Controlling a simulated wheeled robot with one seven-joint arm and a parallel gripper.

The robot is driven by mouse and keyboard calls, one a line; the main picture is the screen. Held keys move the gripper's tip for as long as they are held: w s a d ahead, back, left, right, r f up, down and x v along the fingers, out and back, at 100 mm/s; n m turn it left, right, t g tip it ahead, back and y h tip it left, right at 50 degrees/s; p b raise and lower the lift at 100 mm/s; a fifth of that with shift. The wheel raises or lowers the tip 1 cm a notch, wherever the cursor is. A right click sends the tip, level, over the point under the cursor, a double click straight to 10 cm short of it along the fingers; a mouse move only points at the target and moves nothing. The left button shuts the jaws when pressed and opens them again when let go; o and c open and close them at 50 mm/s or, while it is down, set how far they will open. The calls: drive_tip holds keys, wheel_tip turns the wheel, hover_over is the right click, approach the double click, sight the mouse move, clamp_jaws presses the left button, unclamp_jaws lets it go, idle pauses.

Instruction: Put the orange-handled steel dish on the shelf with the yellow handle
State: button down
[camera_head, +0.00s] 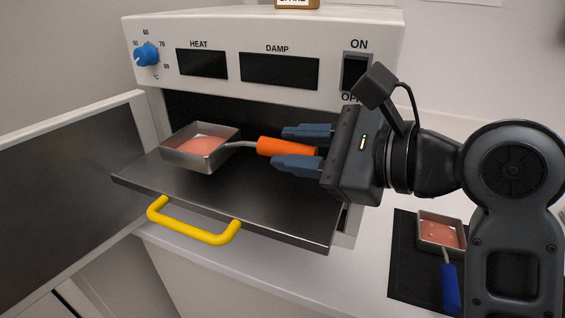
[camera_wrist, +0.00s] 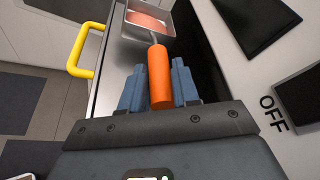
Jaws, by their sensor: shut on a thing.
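The steel dish (camera_head: 201,147) is a square metal pan with pink contents and an orange handle (camera_head: 285,146). My gripper (camera_head: 306,149) is shut on the orange handle, which also shows between the fingers in the wrist view (camera_wrist: 159,78). The dish is over the left part of the pulled-out dark shelf (camera_head: 250,207), which has a yellow handle (camera_head: 193,227) at its front. In the wrist view the dish (camera_wrist: 149,18) is at the top, beside the yellow handle (camera_wrist: 80,52). I cannot tell whether the dish's base touches the shelf or is just above it.
The white oven (camera_head: 265,60) stands behind, with a blue knob (camera_head: 147,55) and its door (camera_head: 75,170) open at left. A second steel dish (camera_head: 441,231) with a blue handle (camera_head: 449,288) lies on a black mat (camera_head: 405,262) at lower right. The shelf's front right is bare.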

drive_tip(key=shift+w+a, duration=0.65)
drive_tip(key=shift+a, duration=0.3)
drive_tip(key=shift+f, duration=1.7)
drive_tip(key=c, duration=0.8)
unclamp_jaws()
drive_tip(key=v, duration=1.2)
drive_tip(key=shift+f, duration=0.1)
